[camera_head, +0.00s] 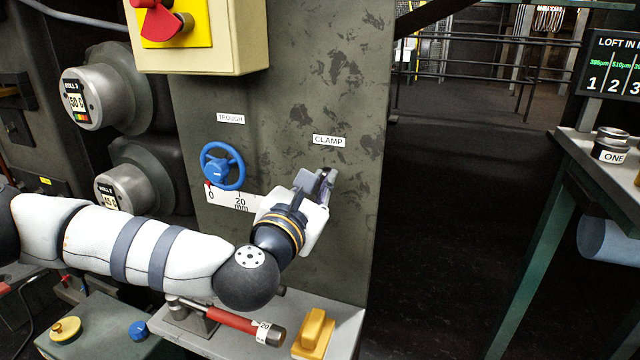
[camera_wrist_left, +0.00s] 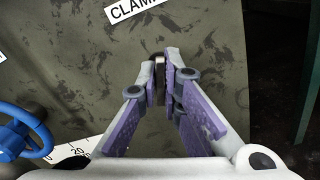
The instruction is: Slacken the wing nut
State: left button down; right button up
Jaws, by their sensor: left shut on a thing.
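My left gripper (camera_head: 323,181) reaches up to the dark, scuffed machine panel, just below the CLAMP label (camera_head: 328,141). In the left wrist view its two fingers (camera_wrist_left: 161,82) are closed on a small dark piece, which I take to be the wing nut (camera_wrist_left: 160,83). Only a narrow part of the nut shows between the fingertips; its wings and thread are hidden. In the head view the gripper covers it. My right gripper is in neither view.
A blue handwheel (camera_head: 222,166) under the TROUGH label sits left of the gripper, above a white millimetre scale (camera_head: 231,199). Below are a red-handled tool (camera_head: 230,319) and a yellow block (camera_head: 314,333) on a ledge. Dark open floor lies to the right.

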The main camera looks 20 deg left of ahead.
pick_arm(q)
jog(key=c, duration=1.8)
grip_release()
jog(key=shift+o, duration=0.2)
jog(key=shift+s, duration=0.1)
jog(key=s, duration=0.7)
jog(key=shift+s+a, duration=0.15)
